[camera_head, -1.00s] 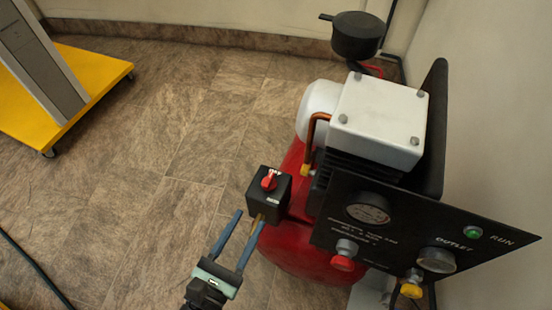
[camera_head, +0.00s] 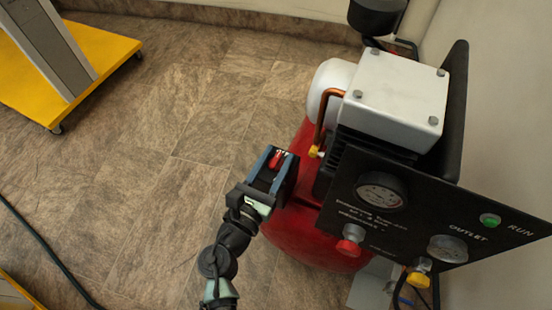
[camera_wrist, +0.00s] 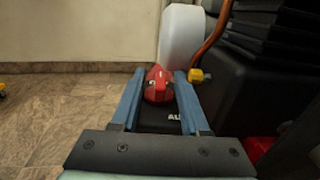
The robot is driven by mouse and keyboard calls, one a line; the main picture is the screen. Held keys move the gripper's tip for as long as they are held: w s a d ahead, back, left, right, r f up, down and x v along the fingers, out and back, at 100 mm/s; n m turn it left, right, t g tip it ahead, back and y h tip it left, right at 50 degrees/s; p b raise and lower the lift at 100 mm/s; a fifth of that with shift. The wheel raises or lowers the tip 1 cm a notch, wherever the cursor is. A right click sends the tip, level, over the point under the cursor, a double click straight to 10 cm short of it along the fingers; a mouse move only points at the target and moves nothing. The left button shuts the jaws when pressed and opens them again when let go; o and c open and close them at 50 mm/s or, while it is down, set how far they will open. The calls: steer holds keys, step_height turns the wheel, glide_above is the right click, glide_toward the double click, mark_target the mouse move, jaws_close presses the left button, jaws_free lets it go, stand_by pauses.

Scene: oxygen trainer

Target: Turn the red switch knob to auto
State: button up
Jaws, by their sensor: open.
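The red switch knob (camera_head: 277,159) sits on top of a black switch box (camera_head: 288,187) beside the red compressor tank (camera_head: 306,231). My gripper (camera_head: 277,162) is over the box with its two blue fingers apart, one on each side of the knob. In the wrist view the knob (camera_wrist: 158,86) stands between the fingertips, close to both; I cannot tell whether either finger touches it. The rest of the label is hidden.
A black panel (camera_head: 395,222) with gauges, a red knob (camera_head: 349,241) and a green light (camera_head: 490,220) stands to the right. A copper pipe (camera_head: 323,112) with a yellow fitting is close behind the box.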

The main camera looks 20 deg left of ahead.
jaws_close()
